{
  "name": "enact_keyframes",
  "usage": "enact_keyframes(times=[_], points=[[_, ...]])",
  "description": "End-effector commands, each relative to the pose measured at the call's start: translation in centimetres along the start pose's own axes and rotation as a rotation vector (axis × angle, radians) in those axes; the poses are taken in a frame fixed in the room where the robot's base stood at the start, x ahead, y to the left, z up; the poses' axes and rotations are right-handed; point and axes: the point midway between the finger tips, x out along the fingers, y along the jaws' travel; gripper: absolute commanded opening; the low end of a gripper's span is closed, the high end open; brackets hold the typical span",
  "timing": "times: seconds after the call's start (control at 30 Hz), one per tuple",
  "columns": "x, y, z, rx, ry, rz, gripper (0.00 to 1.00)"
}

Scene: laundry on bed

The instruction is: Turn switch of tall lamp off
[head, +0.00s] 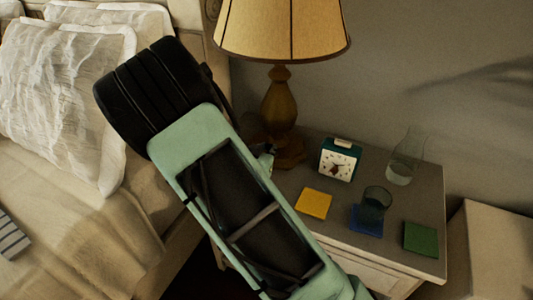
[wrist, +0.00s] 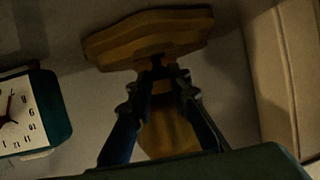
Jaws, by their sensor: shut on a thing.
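The tall lamp (head: 281,100) has a brown turned wooden body and a pale yellow shade. It stands at the back left of the nightstand. I cannot tell surely whether it is lit. In the wrist view its stepped brown base (wrist: 150,38) is at the top, with the rounded body lower down. My gripper (wrist: 165,76) is at the lamp just by the base, its two dark fingers angled together and shut on a low part of the lamp. The switch itself cannot be made out.
The nightstand (head: 392,236) also carries a teal clock (head: 339,160), a glass carafe (head: 405,160), a dark glass (head: 374,204) on a blue coaster, and yellow (head: 313,203) and green (head: 420,238) coasters. The clock (wrist: 32,112) is close beside my gripper. A bed with pillows (head: 70,100) is left.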

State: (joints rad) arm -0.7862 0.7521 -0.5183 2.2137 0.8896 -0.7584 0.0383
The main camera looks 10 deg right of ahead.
Motion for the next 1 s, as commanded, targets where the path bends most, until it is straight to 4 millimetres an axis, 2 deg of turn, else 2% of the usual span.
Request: enact_keyframes(times=[0.03,0.27,1.0], points=[[0.2,0.3,0.5,-0.007,-0.001,-0.023,0.00],[0.3,0.7,0.5,-0.058,-0.001,-0.150,0.00],[0.5,1.6,0.0,-0.211,0.002,-0.510,0.00]])
